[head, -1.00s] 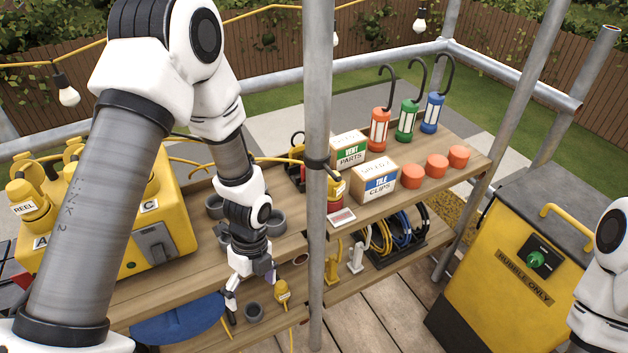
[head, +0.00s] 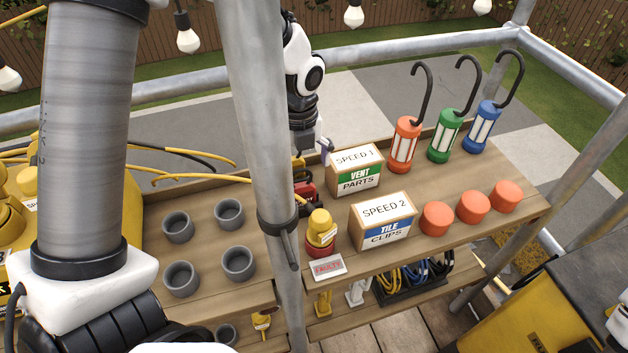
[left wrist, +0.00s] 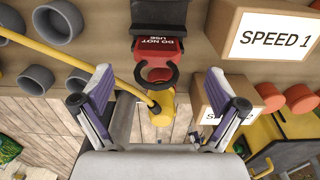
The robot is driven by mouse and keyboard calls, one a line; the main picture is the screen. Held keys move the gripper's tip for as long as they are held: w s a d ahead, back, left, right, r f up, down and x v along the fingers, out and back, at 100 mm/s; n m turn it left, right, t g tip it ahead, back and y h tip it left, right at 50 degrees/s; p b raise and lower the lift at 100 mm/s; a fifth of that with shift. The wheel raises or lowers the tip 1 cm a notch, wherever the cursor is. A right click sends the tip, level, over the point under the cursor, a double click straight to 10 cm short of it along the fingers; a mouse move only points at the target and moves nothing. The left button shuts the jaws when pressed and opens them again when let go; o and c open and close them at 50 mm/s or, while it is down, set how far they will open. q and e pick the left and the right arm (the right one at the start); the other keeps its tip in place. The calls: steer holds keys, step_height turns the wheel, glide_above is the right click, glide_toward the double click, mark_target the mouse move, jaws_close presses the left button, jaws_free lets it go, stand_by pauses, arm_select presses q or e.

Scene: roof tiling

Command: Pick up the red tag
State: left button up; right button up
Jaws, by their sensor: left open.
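A red tag (left wrist: 158,48) with upside-down "DO NOT USE" lettering shows in the left wrist view, between a black part above and a dark open ring below. In the head view a red piece (head: 308,194), apparently the same tag, is partly hidden behind the metal pole. My left gripper (left wrist: 160,88) is open, its two purple-padded fingers wide apart on either side of the ring and below the tag, holding nothing. In the head view the left gripper (head: 324,147) is partly hidden behind the pole, left of the "VENT PARTS" box. My right gripper is out of view.
The pole (head: 262,150) stands before the shelf. A yellow plug (head: 320,228) and a "FAULTY" label (head: 328,267) are near the tag. The "VENT PARTS" box (head: 355,172) and "TILE CLIPS" box (head: 383,220) stand right. Grey cups (head: 230,213) sit left; a yellow cable crosses.

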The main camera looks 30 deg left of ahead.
mark_target(300, 184)
arm_select(q)
steer(key=shift+s+f, duration=0.8)
steer(key=shift+f, duration=0.15)
steer(key=f, duration=0.2)
steer(key=w+f, duration=0.1)
steer(key=f, duration=0.1)
steer(key=shift+w+d+f, duration=0.1)
steer(key=shift+f, duration=0.15)
steer(key=shift+r, duration=0.1)
steer(key=shift+s+r, duration=0.1)
steer(key=shift+s, duration=0.2)
steer(key=c, duration=1.2)
step_height(300, 184, up, 10)
steer(key=shift+w+f, duration=0.1)
steer(key=shift+w, duration=0.05)
